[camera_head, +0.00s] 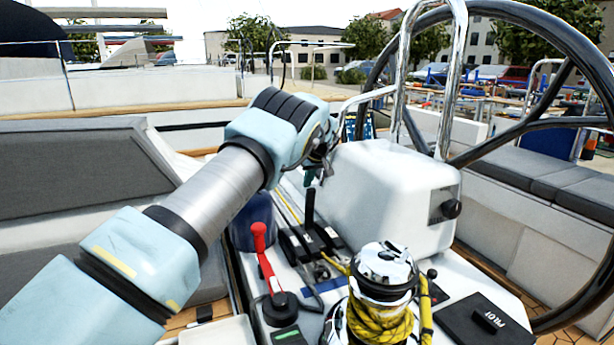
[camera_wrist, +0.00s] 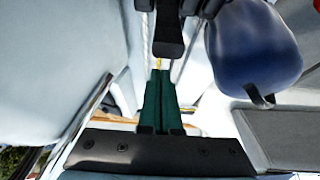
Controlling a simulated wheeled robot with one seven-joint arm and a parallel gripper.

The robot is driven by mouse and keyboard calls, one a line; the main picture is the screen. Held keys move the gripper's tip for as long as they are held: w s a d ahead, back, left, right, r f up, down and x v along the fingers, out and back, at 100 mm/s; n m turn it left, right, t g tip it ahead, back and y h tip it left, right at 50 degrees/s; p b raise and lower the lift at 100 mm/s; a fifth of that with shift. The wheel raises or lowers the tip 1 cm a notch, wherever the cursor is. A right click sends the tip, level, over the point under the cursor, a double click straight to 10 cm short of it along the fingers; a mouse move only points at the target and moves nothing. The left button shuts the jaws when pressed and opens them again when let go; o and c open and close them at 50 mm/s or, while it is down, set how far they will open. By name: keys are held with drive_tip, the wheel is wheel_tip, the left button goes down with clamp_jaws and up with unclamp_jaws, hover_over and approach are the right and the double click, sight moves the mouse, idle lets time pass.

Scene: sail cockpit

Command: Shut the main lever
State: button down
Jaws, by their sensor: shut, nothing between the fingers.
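My gripper (camera_head: 311,178) is above the cockpit console, with its dark green fingers pointing down. In the wrist view the two fingers (camera_wrist: 159,76) lie together, shut and empty. A black lever (camera_head: 310,206) stands up from a low black block (camera_head: 297,243) just below the fingertips. A black lever also shows in the wrist view (camera_wrist: 168,38), just beyond the fingertips; I cannot tell whether they touch. Other black handles on the block lie lower. I see no label telling which one is the main lever.
A red-handled lever (camera_head: 263,245) stands left of the block. A chrome winch (camera_head: 384,268) with yellow rope is in front. A white housing (camera_head: 385,195) and a large black steering wheel (camera_head: 480,150) are to the right. A blue cylinder (camera_wrist: 252,48) stands close by in the wrist view.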

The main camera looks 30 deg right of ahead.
drive_tip(key=shift+s+a+f+p, duration=0.1)
drive_tip(key=shift+s+p, duration=0.3)
drive_tip(key=shift+s, duration=0.6)
drive_tip(key=shift+s+f, duration=0.1)
